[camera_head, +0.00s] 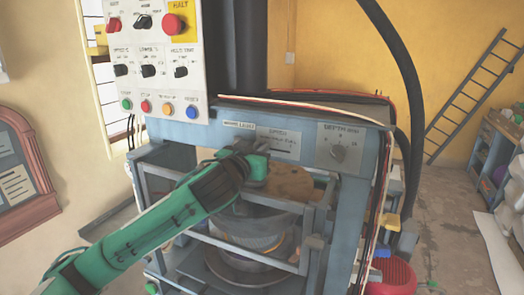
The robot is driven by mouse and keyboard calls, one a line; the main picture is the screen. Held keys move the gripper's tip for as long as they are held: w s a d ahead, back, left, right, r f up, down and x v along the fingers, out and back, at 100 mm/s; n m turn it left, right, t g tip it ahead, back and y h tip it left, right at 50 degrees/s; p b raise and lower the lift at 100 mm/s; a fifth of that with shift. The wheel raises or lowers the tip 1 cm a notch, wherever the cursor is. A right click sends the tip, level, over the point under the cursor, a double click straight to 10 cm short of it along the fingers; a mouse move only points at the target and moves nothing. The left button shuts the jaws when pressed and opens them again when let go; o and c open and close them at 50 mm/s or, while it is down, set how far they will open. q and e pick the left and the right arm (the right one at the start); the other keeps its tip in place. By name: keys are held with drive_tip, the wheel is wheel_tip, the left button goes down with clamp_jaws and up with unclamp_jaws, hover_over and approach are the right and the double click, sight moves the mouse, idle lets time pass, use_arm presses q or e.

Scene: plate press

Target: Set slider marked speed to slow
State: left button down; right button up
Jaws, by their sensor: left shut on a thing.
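The slider panel (282,142) is a small pale plate with a dark slot and tiny lettering on the blue-grey front of the press. The lettering is too small to read surely. My left gripper (260,150) reaches up to the panel's left part, with the green arm coming from the lower left. It is shut on the slider knob, which the fingers hide. The knob's exact place along the slot cannot be told. My right gripper is not in view.
A depth dial (338,152) sits right of the slider panel. A white control box (155,60) with knobs and coloured buttons stands above left. Below the gripper are the press's round plates and frame bars (315,225). Cables and a black hose (405,90) run down the right side.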

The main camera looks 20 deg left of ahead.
use_arm(q)
drive_tip(key=c, duration=1.7)
unclamp_jaws()
drive_tip(key=shift+a+r, duration=0.1)
drive_tip(key=shift+a, duration=0.05)
drive_tip(key=shift+o, duration=1.3)
drive_tip(key=shift+a, duration=0.2)
drive_tip(key=shift+d, duration=0.1)
drive_tip(key=s+b, duration=0.6)
drive_tip(key=s, duration=0.7)
drive_tip(key=shift+s+a, duration=0.3)
drive_tip(key=shift+s, duration=0.1)
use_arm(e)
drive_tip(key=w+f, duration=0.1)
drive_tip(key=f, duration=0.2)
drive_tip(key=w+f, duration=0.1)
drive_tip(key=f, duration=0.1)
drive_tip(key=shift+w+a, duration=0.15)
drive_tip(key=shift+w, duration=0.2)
